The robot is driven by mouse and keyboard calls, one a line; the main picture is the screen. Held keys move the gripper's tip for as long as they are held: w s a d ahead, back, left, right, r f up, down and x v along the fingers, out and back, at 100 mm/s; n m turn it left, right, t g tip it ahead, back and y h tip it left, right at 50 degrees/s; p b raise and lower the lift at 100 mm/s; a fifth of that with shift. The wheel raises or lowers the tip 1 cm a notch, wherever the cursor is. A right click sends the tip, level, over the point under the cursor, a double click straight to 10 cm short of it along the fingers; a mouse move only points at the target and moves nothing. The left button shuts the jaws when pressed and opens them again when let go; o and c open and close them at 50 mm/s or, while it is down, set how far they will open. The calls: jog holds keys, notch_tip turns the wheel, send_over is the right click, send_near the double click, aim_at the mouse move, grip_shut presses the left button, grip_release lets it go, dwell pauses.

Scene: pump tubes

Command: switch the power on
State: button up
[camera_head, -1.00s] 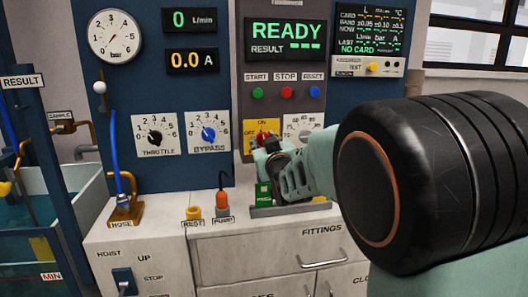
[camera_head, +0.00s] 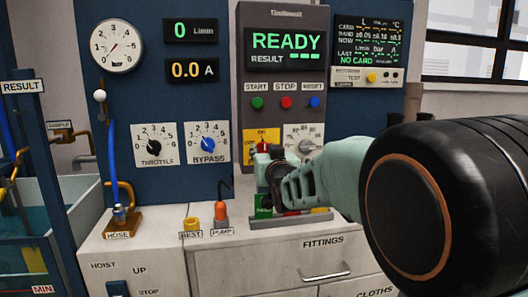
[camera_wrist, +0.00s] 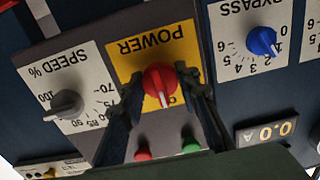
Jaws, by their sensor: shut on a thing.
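The red power knob (camera_wrist: 160,82) sits on a yellow plate marked POWER (camera_wrist: 150,50), which is upside down in the wrist view. The two fingers of my gripper (camera_wrist: 163,90) stand on either side of the knob and are shut on it. A pale mark on the knob runs toward the lower edge of the wrist picture, toward a partly hidden label. In the head view the red knob (camera_head: 263,146) shows just above my gripper (camera_head: 264,157), which covers the lower part of the plate.
The screen (camera_head: 286,42) reads READY. Green, red and blue buttons (camera_head: 286,102) sit below it. The speed dial (camera_head: 305,142) is right beside the power plate, and the bypass dial (camera_head: 208,143) is to its left. An orange plug (camera_head: 221,211) stands on the counter.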

jog(key=o, duration=1.2)
jog(key=shift+v, duration=3.75)
